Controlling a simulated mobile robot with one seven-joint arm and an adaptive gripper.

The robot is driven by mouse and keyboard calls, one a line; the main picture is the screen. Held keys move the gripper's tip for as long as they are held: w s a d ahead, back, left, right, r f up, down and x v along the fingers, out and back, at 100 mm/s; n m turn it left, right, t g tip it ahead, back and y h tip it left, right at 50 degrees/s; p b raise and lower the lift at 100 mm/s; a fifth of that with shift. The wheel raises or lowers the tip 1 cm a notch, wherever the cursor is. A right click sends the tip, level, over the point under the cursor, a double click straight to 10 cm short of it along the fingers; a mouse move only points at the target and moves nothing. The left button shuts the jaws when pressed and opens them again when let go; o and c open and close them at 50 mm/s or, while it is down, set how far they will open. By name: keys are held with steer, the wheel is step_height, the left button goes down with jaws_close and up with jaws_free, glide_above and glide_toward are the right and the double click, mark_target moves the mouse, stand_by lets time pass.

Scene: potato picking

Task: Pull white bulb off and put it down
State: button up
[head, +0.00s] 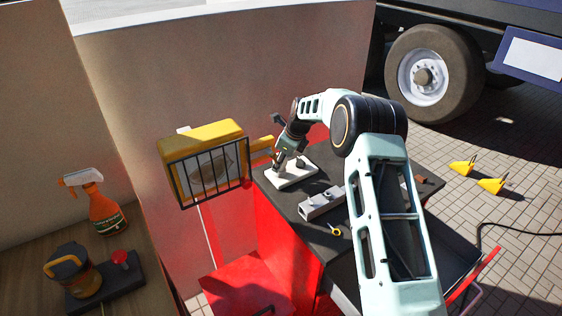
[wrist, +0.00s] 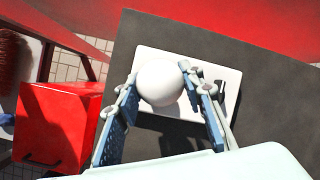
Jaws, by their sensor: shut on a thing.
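The white bulb (wrist: 160,83) is a round white ball in the wrist view, between the two fingers of my gripper (wrist: 165,95). The gripper is shut on it, with a finger at its left and right sides. Behind the bulb is a white plate (wrist: 218,107) on a dark surface. In the head view my gripper (head: 283,162) is low over the white plate (head: 292,178), and the bulb is hard to make out there. Whether the bulb touches the plate cannot be told.
The dark cart top (head: 300,208) also carries a grey metal block (head: 321,203) and a small yellow ring-shaped item (head: 335,230). A yellow caged lamp (head: 205,165) stands left of the cart. A spray bottle (head: 103,208) is on the wooden bench at far left.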

steer(key=c, duration=0.4)
steer(key=shift+c, duration=0.2)
steer(key=shift+r, duration=0.2)
steer(key=shift+r+p, duration=1)
steer(key=shift+r, duration=0.7)
steer(key=shift+r+p, duration=0.8)
steer(key=shift+r, duration=0.7)
steer(key=shift+r, duration=0.15)
steer(key=shift+r+p, duration=0.95)
steer(key=shift+r, duration=0.4)
